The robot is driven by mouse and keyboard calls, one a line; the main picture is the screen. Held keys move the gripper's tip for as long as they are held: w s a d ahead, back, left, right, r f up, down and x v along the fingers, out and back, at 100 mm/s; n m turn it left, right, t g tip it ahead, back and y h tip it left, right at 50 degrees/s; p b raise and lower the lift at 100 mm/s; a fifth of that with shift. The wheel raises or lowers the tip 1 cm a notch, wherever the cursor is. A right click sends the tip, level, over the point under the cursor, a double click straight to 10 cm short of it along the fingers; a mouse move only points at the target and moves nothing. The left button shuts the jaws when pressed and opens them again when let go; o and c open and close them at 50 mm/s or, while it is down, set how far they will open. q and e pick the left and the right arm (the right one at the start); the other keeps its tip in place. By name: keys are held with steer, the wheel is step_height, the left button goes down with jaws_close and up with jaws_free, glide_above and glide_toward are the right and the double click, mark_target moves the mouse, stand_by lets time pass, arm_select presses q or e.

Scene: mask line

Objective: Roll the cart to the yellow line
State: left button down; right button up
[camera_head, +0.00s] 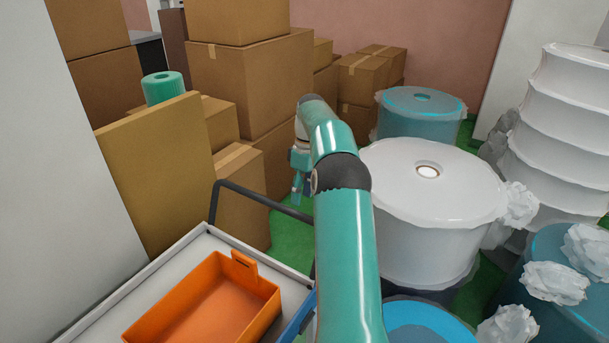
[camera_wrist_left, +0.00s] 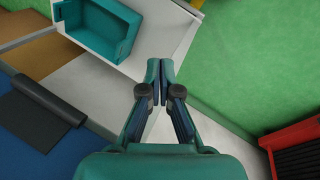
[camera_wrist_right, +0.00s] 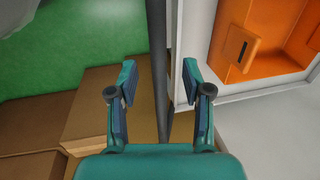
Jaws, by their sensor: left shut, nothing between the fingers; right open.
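The cart has a white top (camera_head: 190,268) with a raised edge and a dark bar handle (camera_head: 262,200), at the lower left of the head view. My right gripper (camera_head: 298,182) is at the handle's far side in that view, partly hidden by my arm. In the right wrist view my right gripper (camera_wrist_right: 160,80) is open, and the handle bar (camera_wrist_right: 158,45) runs between its fingers in the picture; I cannot tell its depth or any touch. My left gripper (camera_wrist_left: 160,72) is shut and empty, seen only in the left wrist view. A small yellow patch (camera_wrist_left: 196,4) there may be the line; I cannot tell.
An orange bin (camera_head: 210,305) sits on the cart. Cardboard boxes (camera_head: 252,85) crowd behind it. Large white rolls (camera_head: 430,205) stand on the right. A teal bin (camera_wrist_left: 100,30) lies on a white surface beside open green floor (camera_wrist_left: 255,60); a red object (camera_wrist_left: 295,145) is nearby.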

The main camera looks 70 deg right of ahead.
steer(key=shift+s+d+r, duration=0.1)
steer(key=shift+d+r, duration=0.1)
steer(key=shift+r, duration=0.75)
steer(key=shift+w+d+r, duration=0.1)
steer(key=shift+d+r, duration=0.05)
steer(key=shift+r, duration=0.75)
steer(key=shift+s+d+r, duration=0.1)
steer(key=shift+d+r, duration=0.1)
steer(key=shift+r, duration=0.75)
steer(key=shift+s, duration=0.1)
